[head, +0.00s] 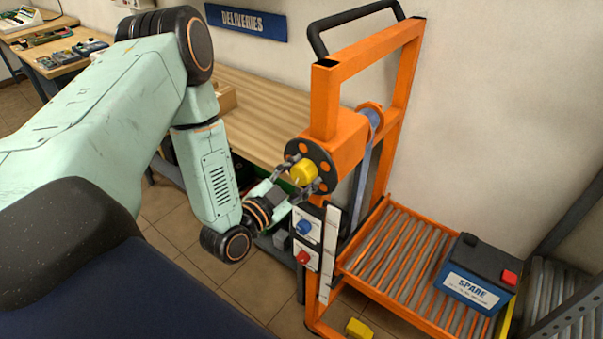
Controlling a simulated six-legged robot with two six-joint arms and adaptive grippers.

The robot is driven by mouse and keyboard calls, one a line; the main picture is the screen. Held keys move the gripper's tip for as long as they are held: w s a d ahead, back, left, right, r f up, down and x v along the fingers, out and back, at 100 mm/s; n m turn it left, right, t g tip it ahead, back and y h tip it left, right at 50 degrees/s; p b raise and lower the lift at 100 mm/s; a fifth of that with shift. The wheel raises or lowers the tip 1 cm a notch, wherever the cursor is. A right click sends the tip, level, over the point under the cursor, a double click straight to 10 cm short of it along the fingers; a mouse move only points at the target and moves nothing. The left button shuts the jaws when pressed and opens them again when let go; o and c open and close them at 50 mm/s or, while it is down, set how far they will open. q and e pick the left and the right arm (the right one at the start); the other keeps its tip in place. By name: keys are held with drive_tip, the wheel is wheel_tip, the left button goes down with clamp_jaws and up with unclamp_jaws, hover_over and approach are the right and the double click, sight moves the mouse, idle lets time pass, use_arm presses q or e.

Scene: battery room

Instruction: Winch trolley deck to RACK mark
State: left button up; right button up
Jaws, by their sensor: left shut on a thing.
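The orange winch trolley (324,98) stands in the middle of the head view. Its roller deck (388,250) is low and carries a dark blue battery labelled SPARE (478,272). My left gripper (305,178) is shut on the yellow winch knob (303,171), with its fingers on either side of it, in front of the round dark winch plate (318,152). A blue strap (364,160) runs down from the winch drum. A white upright strip (329,250) stands beside the deck; its marks are too small to read, and I cannot make out the RACK mark. My right gripper is not in view.
A panel below the winch has a blue knob (304,227) and a red knob (303,257). A yellow pedal (359,328) is near the floor. Grey rollers (559,290) stand at the right.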

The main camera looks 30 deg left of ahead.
use_arm(q)
drive_tip(key=shift+w+r, duration=0.1)
drive_tip(key=shift+r, duration=0.05)
drive_tip(key=o, duration=1.1)
drive_tip(key=shift+o, duration=0.2)
drive_tip(key=s+a, duration=0.1)
drive_tip(key=s, duration=1.1)
